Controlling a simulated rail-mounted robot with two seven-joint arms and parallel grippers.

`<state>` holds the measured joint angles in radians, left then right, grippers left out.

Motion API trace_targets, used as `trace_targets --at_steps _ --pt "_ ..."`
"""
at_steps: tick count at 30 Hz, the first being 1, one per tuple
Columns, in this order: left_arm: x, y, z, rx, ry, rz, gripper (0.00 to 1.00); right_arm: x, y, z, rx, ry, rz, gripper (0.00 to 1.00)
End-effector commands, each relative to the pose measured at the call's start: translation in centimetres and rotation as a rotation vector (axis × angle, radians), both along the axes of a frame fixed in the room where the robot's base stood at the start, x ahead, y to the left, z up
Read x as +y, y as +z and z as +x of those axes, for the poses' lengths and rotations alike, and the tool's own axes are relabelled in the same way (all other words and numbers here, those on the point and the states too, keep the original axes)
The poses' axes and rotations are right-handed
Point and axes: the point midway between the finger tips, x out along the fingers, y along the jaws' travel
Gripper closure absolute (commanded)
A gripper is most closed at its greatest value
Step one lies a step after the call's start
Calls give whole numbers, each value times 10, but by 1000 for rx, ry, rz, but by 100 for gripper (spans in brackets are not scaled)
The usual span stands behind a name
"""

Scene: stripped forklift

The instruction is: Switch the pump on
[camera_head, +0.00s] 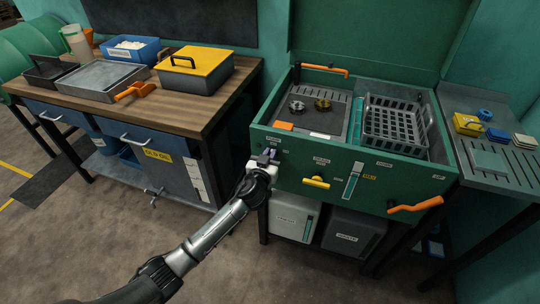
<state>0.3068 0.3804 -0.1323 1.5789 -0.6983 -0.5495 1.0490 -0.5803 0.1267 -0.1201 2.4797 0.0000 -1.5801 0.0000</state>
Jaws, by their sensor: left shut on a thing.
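The green parts-washer tub (412,180) stands at the right of centre with its lid up. My left gripper (268,158) is at the left end of its front panel. It is shut on a small greyish-purple switch (273,153), mostly hidden by the fingers. The small labels near it are too small to read, and I cannot tell which position the switch is in. A yellow handle (316,182) and a clear sight gauge (352,180) are farther right on the panel. My right gripper is not in view.
A grey basket (394,125) and two round parts (322,104) sit in the tub. An orange handle (415,205) sticks out at the panel's right. A wooden bench (190,112) with a yellow-lidded box (197,62) stands left. The floor in front is clear.

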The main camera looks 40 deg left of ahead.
Motion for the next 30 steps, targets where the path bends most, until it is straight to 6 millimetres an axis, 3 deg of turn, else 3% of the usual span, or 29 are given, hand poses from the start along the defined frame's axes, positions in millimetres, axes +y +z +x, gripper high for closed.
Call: trace_targets --at_steps 14,30 --pt "-1 1 0 17 1 43 100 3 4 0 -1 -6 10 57" --pt "-7 0 3 174 0 465 100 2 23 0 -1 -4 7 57"
